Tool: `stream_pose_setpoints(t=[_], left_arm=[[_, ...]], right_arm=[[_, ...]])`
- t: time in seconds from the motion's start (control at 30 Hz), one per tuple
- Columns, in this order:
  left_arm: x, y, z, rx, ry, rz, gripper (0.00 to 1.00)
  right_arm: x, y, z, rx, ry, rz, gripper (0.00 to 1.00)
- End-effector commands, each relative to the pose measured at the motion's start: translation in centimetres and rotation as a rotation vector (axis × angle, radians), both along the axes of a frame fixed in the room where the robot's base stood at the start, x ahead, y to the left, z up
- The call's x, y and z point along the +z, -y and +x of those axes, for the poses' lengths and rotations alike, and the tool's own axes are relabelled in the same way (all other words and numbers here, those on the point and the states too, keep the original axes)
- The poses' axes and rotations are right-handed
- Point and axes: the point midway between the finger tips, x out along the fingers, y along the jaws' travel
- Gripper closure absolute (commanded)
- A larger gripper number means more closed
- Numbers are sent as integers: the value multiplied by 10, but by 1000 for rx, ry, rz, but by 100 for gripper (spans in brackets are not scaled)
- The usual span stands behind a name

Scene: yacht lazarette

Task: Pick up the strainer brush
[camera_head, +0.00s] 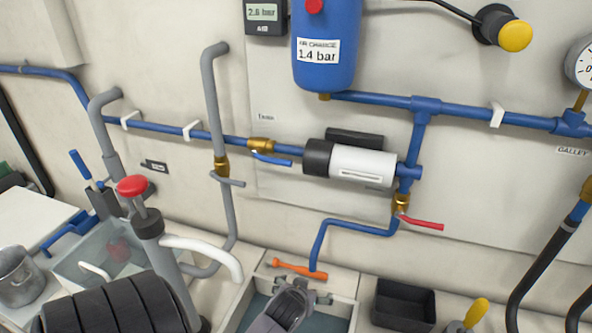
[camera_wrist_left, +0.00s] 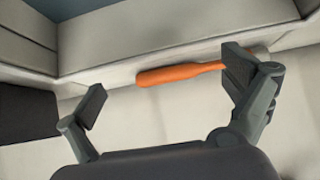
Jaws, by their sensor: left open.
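An orange, slim-handled tool (camera_head: 298,268), probably the strainer brush, lies on the pale ledge behind the water-filled tray. No bristles can be made out on it. My left gripper (camera_head: 298,290) is open and empty, just on the near side of the orange tool. In the left wrist view the tool (camera_wrist_left: 180,74) lies across the gap between the open fingertips (camera_wrist_left: 168,88). Its thick end is in the gap, and its thin end passes behind the right-hand finger. I see no contact. My right gripper is not in view.
The tray (camera_head: 345,312) lies below my left gripper. A black bin (camera_head: 404,305) stands to its right, near a yellow-handled item (camera_head: 476,312). Blue pipe (camera_head: 350,222) comes down close behind the orange tool. A red-knobbed pump (camera_head: 148,222) and white hose (camera_head: 215,248) stand left.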

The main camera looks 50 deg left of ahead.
Motion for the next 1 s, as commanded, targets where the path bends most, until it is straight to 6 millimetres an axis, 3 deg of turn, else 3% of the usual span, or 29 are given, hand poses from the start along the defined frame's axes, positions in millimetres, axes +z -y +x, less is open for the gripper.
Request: stream_pose_setpoints(t=[0.2,0.47,0.87,1.0], left_arm=[[0,-8,15,-1,1,1,2],[2,-30,52,0,1,2,2],[-9,-33,57,-1,-1,0,2],[-9,-33,57,-1,-1,0,11]], right_arm=[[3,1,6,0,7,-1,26],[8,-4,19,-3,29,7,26],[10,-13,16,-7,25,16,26],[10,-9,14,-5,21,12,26]])
